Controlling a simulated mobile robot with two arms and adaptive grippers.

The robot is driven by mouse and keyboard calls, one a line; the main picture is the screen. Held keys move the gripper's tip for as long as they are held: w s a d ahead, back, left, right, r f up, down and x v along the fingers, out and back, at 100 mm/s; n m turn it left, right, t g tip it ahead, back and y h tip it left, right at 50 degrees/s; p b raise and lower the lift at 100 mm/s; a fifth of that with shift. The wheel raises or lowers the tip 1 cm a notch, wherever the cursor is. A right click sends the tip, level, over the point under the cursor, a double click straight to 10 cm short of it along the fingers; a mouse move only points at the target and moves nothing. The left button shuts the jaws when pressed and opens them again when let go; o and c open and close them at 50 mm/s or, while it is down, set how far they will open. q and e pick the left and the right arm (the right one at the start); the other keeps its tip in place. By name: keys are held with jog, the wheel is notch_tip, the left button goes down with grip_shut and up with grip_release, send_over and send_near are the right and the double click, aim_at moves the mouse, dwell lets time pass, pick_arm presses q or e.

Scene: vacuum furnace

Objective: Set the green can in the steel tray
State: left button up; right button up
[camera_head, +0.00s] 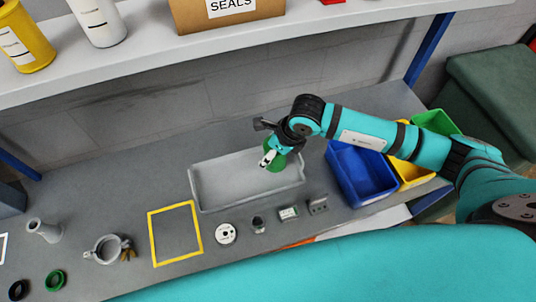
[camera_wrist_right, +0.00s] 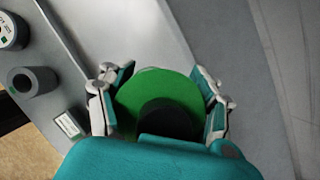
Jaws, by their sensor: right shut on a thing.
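The green can (camera_head: 280,164) is held by my right gripper (camera_head: 269,157), above or inside the right part of the grey steel tray (camera_head: 222,184). I cannot tell whether the can touches the tray floor. In the right wrist view, the can's round green top (camera_wrist_right: 150,90) with a dark centre sits between the two fingers of my right gripper (camera_wrist_right: 162,94), which are shut on it. The tray looks otherwise empty in the head view. My left gripper is not in view.
A blue bin (camera_head: 361,172) and a yellow bin (camera_head: 413,174) stand right of the tray. In front are a yellow square outline (camera_head: 153,238), a white round part (camera_head: 226,233) and several small parts. A shelf (camera_head: 140,62) with containers overhangs behind.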

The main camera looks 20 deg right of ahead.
notch_tip(320, 180, down, 3)
jog(key=shift+f+p, duration=0.2)
jog(key=shift+p, duration=0.15)
jog(key=shift+f, duration=0.15)
jog(key=o, duration=1.3)
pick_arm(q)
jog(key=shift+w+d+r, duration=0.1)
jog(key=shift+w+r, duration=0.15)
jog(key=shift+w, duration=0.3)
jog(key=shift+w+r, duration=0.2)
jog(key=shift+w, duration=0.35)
pick_arm(e)
jog(key=o, duration=0.4)
jog(key=shift+r, duration=0.25)
jog(key=b+v, duration=0.3)
jog(key=v, duration=0.7)
jog(key=shift+r+b, duration=0.25)
jog(key=shift+b, duration=0.1)
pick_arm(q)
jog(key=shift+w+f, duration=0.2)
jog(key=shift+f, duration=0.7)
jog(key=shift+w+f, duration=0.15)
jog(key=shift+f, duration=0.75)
pick_arm(e)
jog(key=shift+s+d+r, duration=0.2)
jog(key=shift+s+r, duration=0.05)
jog(key=shift+r, duration=0.35)
